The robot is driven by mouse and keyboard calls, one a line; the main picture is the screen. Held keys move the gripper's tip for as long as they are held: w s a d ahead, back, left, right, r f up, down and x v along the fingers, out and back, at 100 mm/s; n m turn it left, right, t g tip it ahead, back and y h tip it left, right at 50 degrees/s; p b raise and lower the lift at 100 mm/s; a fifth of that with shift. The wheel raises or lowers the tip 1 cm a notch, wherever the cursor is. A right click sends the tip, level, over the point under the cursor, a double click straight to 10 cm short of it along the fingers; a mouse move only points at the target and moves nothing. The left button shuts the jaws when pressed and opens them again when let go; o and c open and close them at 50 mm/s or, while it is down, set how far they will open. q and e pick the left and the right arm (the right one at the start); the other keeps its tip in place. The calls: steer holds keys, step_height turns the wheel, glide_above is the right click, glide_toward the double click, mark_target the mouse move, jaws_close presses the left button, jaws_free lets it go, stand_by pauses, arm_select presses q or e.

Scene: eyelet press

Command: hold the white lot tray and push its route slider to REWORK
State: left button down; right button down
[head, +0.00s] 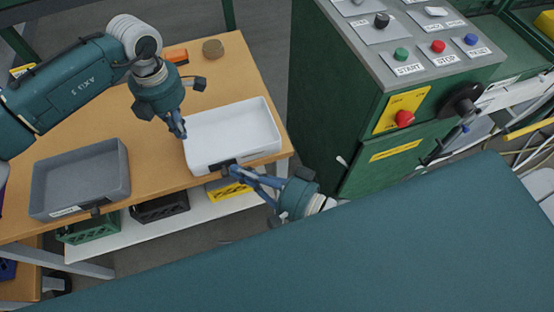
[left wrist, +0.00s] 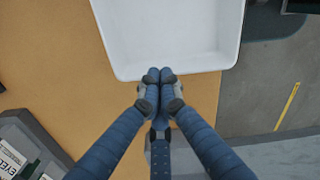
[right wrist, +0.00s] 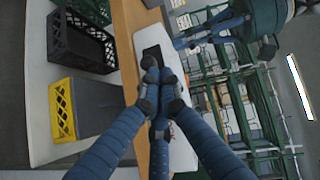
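The white lot tray (head: 262,122) sits on the wooden table near its right edge. My left gripper (head: 181,131) is at the tray's left wall. In the left wrist view its fingertips (left wrist: 160,76) are together at the tray's rim (left wrist: 215,68), closed on the wall. My right gripper (head: 233,172) is at the tray's front wall, beside a dark slider plate (head: 222,165). In the right wrist view its fingertips (right wrist: 157,67) are together just in front of the black plate (right wrist: 152,51). Whether they touch the slider, its position and its lettering cannot be made out.
A grey tray (head: 120,160) with a label and dark front piece stands left on the table (head: 150,88). A round brown item (head: 213,47) and an orange item (head: 175,56) lie at the back. Crates (head: 160,208) sit on the shelf below. A green press (head: 330,110) stands right.

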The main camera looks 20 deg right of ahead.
arm_select(q)
steer(key=shift+s+f, duration=0.2)
steer(key=shift+f, duration=0.1)
arm_select(e)
steer(key=w+d+v, duration=0.1)
steer(key=d+v, duration=0.1)
steer(key=v, duration=1.1)
steer(key=shift+w, duration=0.4)
steer(key=shift+r, duration=0.2)
